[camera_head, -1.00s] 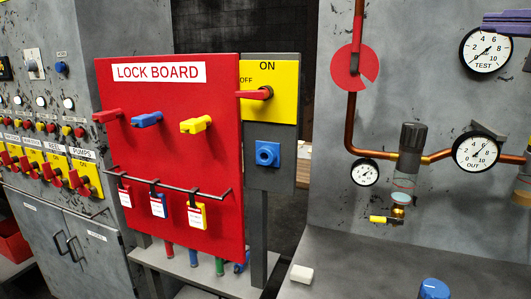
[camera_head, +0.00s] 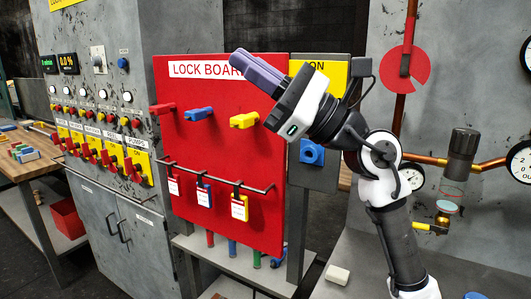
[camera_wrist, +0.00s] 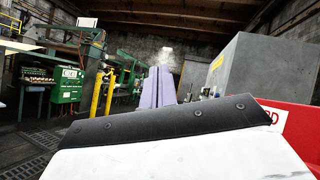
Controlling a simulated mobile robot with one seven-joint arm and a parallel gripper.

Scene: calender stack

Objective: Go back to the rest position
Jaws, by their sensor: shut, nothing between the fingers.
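My gripper (camera_head: 240,58) has purple fingers and points up and to the left in the head view. It appears in front of the top of the red lock board (camera_head: 225,220). In the wrist view my gripper (camera_wrist: 160,72) shows its two purple fingers pressed together with nothing between them. My white and black arm rises from the lower right and bends over at the elbow.
The lock board carries red (camera_head: 163,108), blue (camera_head: 198,113) and yellow (camera_head: 244,120) handles, with tags below. A grey control cabinet (camera_head: 100,215) stands at the left. Copper piping (camera_head: 480,165) with gauges runs at the right. The wrist view shows green machinery (camera_wrist: 65,92) and yellow posts (camera_wrist: 93,95).

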